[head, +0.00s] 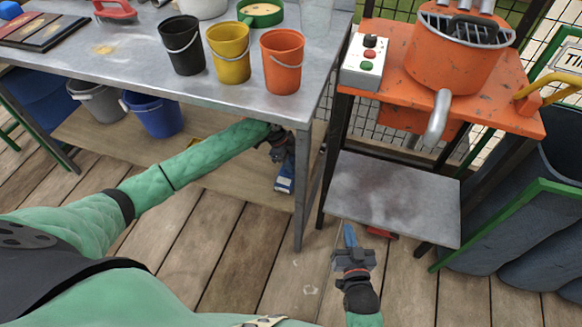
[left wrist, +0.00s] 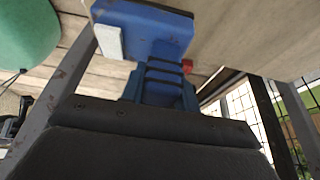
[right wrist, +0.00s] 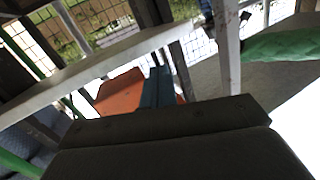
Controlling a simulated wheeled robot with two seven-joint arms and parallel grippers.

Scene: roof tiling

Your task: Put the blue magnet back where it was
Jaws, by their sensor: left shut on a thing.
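The blue magnet (left wrist: 155,35) is a blue block with a pale grey-white piece on one side. In the head view the blue magnet (head: 285,180) shows low beside the metal table's right front leg. My left gripper (left wrist: 160,90) is shut on it, holding it below the tabletop (head: 130,55); in the head view my left gripper (head: 283,158) is partly dark and hard to make out. My right gripper (head: 349,236) is in front of the grey lower shelf, its blue fingers together and nothing visible between them. It also shows in the right wrist view (right wrist: 158,86).
Black (head: 182,47), yellow (head: 230,55) and orange (head: 283,65) buckets stand near the table's front edge. An orange machine (head: 455,60) and a button box (head: 366,62) stand on the orange stand. A grey shelf (head: 395,195) sits below.

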